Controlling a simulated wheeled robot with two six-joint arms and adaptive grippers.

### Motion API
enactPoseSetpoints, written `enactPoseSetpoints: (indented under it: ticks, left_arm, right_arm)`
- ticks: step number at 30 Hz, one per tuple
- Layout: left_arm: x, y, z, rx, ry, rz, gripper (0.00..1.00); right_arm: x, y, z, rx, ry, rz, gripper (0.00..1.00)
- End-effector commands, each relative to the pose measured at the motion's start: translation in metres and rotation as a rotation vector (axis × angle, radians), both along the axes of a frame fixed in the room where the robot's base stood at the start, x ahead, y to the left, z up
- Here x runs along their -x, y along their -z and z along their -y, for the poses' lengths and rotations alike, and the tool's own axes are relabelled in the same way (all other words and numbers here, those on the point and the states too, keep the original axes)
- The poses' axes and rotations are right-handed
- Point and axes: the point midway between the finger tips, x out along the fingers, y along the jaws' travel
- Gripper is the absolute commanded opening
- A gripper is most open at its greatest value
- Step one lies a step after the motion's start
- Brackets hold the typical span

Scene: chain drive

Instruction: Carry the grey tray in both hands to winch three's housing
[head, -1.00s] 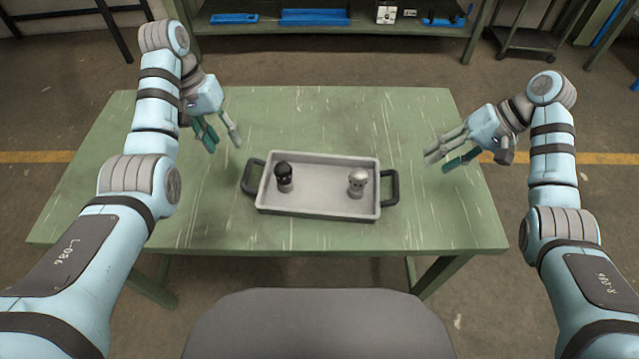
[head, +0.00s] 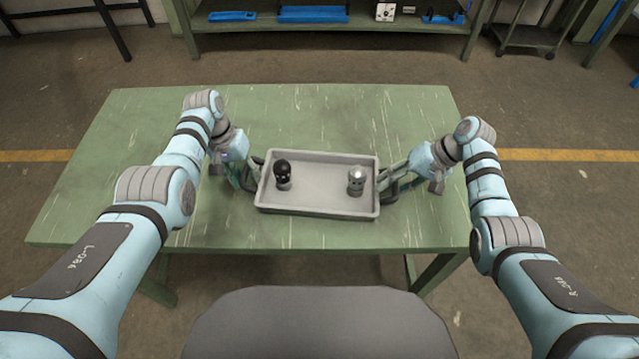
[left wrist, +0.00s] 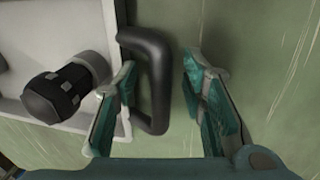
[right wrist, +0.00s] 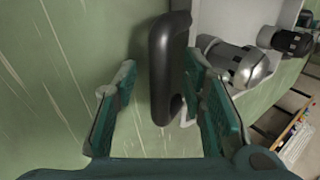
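The grey tray (head: 322,187) lies on the green table with a dark loop handle at each short end. A black-topped knob part (head: 283,174) stands in its left side and a silver-topped one (head: 356,181) in its right side. My left gripper (head: 250,180) is at the left handle; in the left wrist view its open fingers (left wrist: 160,95) lie on either side of the black handle (left wrist: 157,80), with a gap. My right gripper (head: 392,180) is at the right handle; in the right wrist view its open fingers (right wrist: 160,90) straddle the black handle (right wrist: 166,65).
The green table (head: 420,120) is otherwise bare around the tray. A shelf bench (head: 330,35) with blue trays stands behind it across the floor. A dark cart (head: 525,40) stands at the back right. A grey rounded shape fills the bottom middle.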

Motion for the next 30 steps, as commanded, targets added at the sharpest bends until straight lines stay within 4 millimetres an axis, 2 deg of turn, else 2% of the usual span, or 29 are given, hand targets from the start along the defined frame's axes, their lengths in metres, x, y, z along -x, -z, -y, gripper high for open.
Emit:
enactPoseSetpoints:
  ticks: [7, 14, 30]
  left_arm:
    - [-0.0001, 0.0004, 0.0001, 0.0, 0.0, 0.001, 0.38]
    - [-0.0001, 0.0003, 0.0, 0.0, 0.0, 0.001, 0.01]
    - [-0.0008, -0.0013, 0.0001, 0.0, -0.001, 0.003, 0.0]
  right_arm:
    - [-0.0001, 0.0004, -0.0003, 0.0, 0.0, 0.0, 0.38]
    - [-0.0001, 0.0003, -0.0002, 0.0, 0.0, 0.0, 0.01]
    - [-0.0008, -0.0013, -0.0004, -0.001, 0.0, 0.002, 0.0]
